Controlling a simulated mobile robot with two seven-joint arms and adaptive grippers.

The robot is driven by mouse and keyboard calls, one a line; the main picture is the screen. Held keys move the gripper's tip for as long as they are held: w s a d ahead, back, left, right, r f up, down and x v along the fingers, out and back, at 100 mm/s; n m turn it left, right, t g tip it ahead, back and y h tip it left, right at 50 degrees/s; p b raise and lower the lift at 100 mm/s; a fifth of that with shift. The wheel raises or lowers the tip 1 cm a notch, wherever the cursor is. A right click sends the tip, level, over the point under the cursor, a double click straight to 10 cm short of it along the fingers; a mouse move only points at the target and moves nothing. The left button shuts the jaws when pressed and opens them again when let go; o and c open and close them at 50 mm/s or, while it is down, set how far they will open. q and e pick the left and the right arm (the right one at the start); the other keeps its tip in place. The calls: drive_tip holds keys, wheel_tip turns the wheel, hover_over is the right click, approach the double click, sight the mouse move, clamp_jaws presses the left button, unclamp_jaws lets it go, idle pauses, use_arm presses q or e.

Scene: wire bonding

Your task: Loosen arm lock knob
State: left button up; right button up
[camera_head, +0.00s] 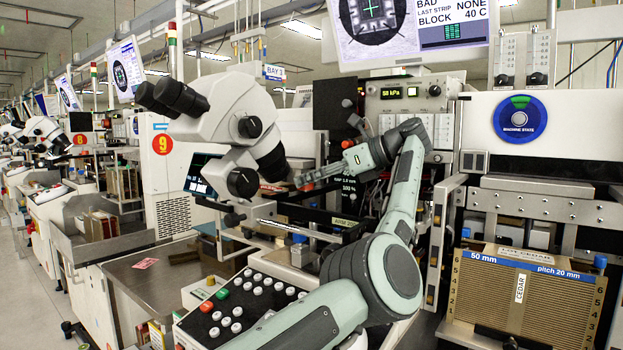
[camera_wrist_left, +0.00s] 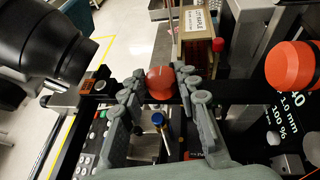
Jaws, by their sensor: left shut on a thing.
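A red, rounded knob (camera_wrist_left: 160,83) sits between the fingertips of my left gripper in the left wrist view, on a dark bar; I take it to be the arm lock knob. My left gripper (camera_wrist_left: 161,87) is shut on it, with one grey finger on each side. In the head view my left gripper (camera_head: 301,181) reaches leftward to just below the white microscope (camera_head: 228,108); its fingertips and the knob are small and partly hidden there. The microscope also shows in the left wrist view (camera_wrist_left: 50,40). My right gripper is not in view.
A larger orange-red knob (camera_wrist_left: 290,66) stands at the right of the left wrist view. A blue-topped knob (camera_wrist_left: 158,119) is below the fingers. A button panel (camera_head: 240,305) lies under the microscope. A brown slotted magazine (camera_head: 525,300) stands at the right.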

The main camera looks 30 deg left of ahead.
use_arm(q)
drive_tip(key=o, duration=1.2)
drive_tip(key=shift+d, duration=0.1)
drive_tip(key=shift+v, duration=3.7)
